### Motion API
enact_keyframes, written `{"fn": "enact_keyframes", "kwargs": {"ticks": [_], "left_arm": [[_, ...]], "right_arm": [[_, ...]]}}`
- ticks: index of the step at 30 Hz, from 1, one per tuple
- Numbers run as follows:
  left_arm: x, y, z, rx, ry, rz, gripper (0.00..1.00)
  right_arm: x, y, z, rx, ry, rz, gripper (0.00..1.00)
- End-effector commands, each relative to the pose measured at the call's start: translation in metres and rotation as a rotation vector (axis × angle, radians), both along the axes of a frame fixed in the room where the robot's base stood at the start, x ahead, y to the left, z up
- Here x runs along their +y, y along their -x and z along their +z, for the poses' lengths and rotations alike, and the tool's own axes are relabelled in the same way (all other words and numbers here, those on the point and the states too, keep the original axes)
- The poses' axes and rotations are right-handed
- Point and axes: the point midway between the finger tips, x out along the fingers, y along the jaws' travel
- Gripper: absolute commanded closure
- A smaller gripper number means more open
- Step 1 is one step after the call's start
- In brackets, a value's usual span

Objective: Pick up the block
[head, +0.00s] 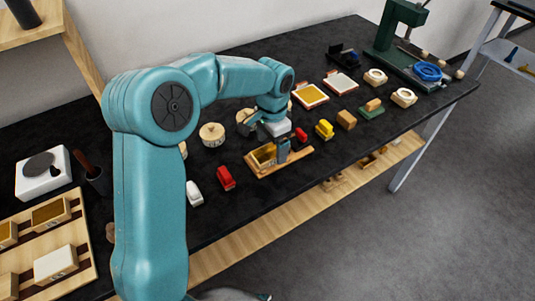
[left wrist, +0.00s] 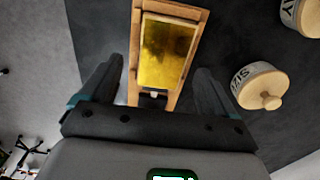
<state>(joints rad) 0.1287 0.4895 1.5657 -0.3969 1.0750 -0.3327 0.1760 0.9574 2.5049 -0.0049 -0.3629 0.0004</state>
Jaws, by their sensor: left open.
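Several small blocks lie along the bench: a white one (head: 194,193), a red one (head: 226,178), a yellow one (head: 324,129) and a tan wooden one (head: 346,120). I cannot tell which of them the task means. My left gripper (head: 291,146) points down over the right end of a wooden tray (head: 268,172) with a gold panel (head: 263,155). In the left wrist view the open fingers (left wrist: 158,75) stand either side of the near end of the tray (left wrist: 135,50) and its gold panel (left wrist: 165,55). Nothing is visibly held. My right gripper is out of view.
Round wooden-lidded tins (head: 212,134) stand behind the tray; one also shows in the left wrist view (left wrist: 260,88). Framed panels (head: 310,95) and a green press (head: 395,45) stand farther right. A wooden rack (head: 85,240) is at left. The bench's front edge is close.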

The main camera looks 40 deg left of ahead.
Motion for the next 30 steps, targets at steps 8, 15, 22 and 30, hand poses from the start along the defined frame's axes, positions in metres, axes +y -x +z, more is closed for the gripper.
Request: {"fn": "enact_keyframes", "kwargs": {"ticks": [8,15,22,30], "left_arm": [[0.001,-0.002,-0.024,-0.001,0.000,0.000,0.11],[0.001,-0.002,-0.024,-0.001,-0.001,0.000,0.40],[0.001,-0.002,-0.024,-0.001,0.000,0.000,0.72],[0.001,-0.003,-0.017,-0.003,-0.001,0.000,0.72]], "right_arm": [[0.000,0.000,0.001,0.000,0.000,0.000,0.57],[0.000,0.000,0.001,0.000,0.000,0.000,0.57],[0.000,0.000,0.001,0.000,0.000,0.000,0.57],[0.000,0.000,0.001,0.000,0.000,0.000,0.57]]}}
